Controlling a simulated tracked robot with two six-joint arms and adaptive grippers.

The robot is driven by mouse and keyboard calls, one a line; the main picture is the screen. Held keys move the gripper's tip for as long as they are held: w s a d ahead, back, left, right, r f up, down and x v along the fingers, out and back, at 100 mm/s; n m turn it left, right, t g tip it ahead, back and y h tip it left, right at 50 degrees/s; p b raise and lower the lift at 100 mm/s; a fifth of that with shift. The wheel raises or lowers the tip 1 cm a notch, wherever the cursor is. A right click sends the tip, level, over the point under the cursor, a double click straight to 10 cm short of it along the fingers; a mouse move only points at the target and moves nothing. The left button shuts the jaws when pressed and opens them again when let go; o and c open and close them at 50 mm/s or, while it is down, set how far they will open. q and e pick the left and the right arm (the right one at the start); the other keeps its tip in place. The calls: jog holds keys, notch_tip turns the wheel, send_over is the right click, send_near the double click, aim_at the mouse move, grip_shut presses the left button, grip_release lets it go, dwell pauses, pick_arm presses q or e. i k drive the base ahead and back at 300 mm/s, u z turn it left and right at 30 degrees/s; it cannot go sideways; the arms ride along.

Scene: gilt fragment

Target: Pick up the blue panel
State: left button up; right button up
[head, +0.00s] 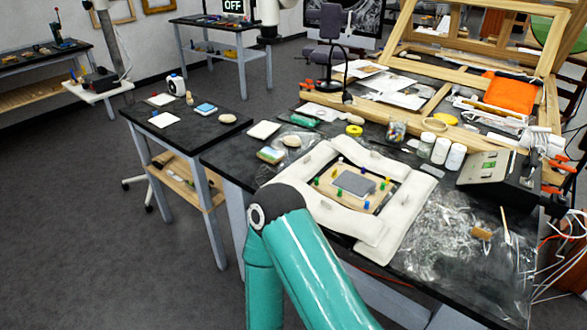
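A flat grey-blue rectangular panel (354,183) lies on a tan wooden board (334,197), with several small coloured pegs in red, yellow, green and blue around it. The board sits within a border of thick white padding (405,230) on the black worktable. The panel's top face is uncovered. A teal arm link of mine (312,270) rises from the bottom edge to a dark joint in front of the table's near left corner. Neither of my grippers shows in the head view.
A black box device (495,180), jars (441,150) and a wooden frame (480,60) stand behind and right of the padding. Crumpled clear film (445,235) covers the table's right front. A smaller side table (185,125) stands left, with open floor beyond it.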

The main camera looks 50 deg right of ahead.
aim_at(267, 154)
jog(key=k, duration=0.8)
jog(key=z, duration=0.55)
jog(key=i, duration=0.75)
jog(key=z, duration=0.1)
